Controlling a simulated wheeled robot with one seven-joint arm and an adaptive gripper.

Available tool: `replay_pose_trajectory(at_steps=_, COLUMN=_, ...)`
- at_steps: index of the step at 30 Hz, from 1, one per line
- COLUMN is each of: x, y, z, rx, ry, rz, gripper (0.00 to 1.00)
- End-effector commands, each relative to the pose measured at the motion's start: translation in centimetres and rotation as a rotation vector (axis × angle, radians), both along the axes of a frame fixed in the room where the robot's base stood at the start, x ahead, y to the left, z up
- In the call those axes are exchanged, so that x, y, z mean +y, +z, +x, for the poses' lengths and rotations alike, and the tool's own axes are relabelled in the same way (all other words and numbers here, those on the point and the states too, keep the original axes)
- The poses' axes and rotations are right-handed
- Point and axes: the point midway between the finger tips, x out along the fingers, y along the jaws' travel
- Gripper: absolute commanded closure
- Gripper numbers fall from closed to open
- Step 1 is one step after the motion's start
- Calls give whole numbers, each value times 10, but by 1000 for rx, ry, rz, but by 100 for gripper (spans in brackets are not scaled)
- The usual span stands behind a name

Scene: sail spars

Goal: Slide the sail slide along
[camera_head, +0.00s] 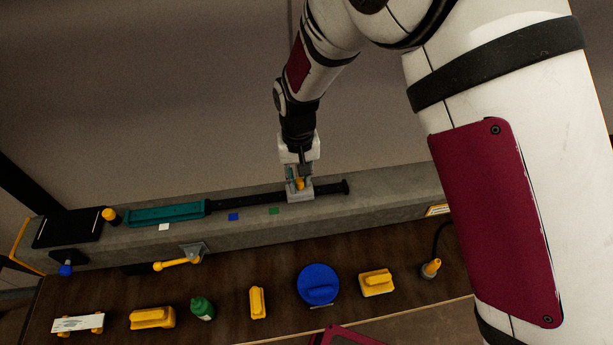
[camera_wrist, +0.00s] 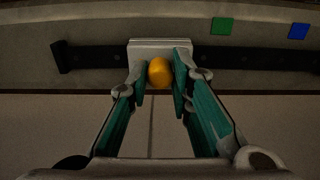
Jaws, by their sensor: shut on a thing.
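The sail slide is a grey block (camera_head: 300,192) with a yellow knob (camera_head: 299,184). It sits on a dark rail (camera_head: 250,201) near the rail's right end in the head view. My gripper (camera_head: 297,178) is above the block, its fingers around the knob. In the wrist view the yellow knob (camera_wrist: 160,72) is between the green finger pads of my gripper (camera_wrist: 162,80), with the grey block (camera_wrist: 150,45) behind it. The right pad's contact with the knob is hard to see. A teal sleeve (camera_head: 165,214) covers the rail's left part.
The rail lies along a grey ledge (camera_head: 385,183) with white, blue (camera_head: 233,217) and green (camera_head: 274,211) squares in front. A dark box (camera_head: 68,228) and yellow knob (camera_head: 110,215) are at the left end. Yellow blocks, a green bottle (camera_head: 202,308) and a blue disc (camera_head: 318,285) stand on the lower brown bench.

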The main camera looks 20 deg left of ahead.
Motion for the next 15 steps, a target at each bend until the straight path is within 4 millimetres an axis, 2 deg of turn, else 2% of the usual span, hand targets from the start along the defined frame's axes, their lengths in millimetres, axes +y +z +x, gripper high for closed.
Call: replay_pose_trajectory(at_steps=15, x=30, y=2, z=-20, rx=2, ry=4, rz=1, gripper=100)
